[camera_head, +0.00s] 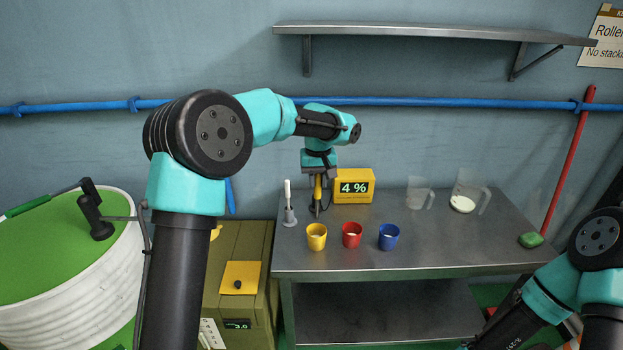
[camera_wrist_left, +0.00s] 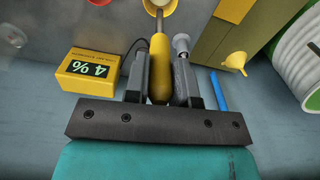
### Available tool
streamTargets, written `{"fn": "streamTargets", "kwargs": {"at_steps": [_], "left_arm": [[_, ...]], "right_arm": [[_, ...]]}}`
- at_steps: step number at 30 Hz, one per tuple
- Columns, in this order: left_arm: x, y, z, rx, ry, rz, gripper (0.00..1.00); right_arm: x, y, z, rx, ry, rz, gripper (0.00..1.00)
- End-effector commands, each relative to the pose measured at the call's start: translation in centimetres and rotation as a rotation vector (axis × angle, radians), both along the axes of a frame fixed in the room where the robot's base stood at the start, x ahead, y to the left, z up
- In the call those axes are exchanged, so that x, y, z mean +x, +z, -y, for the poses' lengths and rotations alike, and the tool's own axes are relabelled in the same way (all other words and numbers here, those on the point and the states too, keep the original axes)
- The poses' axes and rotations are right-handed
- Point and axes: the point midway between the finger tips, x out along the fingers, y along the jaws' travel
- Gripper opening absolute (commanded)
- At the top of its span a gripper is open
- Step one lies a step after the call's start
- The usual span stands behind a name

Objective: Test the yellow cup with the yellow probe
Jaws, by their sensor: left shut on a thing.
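My left gripper (camera_head: 318,188) is shut on the yellow probe (camera_head: 317,190), held upright above the cart top, behind the yellow cup (camera_head: 316,238) in the head view. In the left wrist view the yellow probe (camera_wrist_left: 159,72) sits between the fingers of my left gripper (camera_wrist_left: 160,62). Its thin metal tip points at the yellow cup (camera_wrist_left: 150,5), which is cut off by the frame's top. The yellow meter (camera_head: 354,187) reads 4 %. My right gripper is out of view.
A red cup (camera_head: 352,240) and a blue cup (camera_head: 389,242) stand right of the yellow cup. A grey stand with a white top (camera_head: 290,213) is at the left. Two clear jugs (camera_head: 468,190) stand at the back right.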

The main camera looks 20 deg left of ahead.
Motion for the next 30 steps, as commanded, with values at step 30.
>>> {"fn": "streamTargets", "kwargs": {"at_steps": [30], "left_arm": [[0.0, -4.6, 0.0, 0.001, -0.001, -0.001, 0.00]], "right_arm": [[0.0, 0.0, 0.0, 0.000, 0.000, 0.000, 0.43]]}}
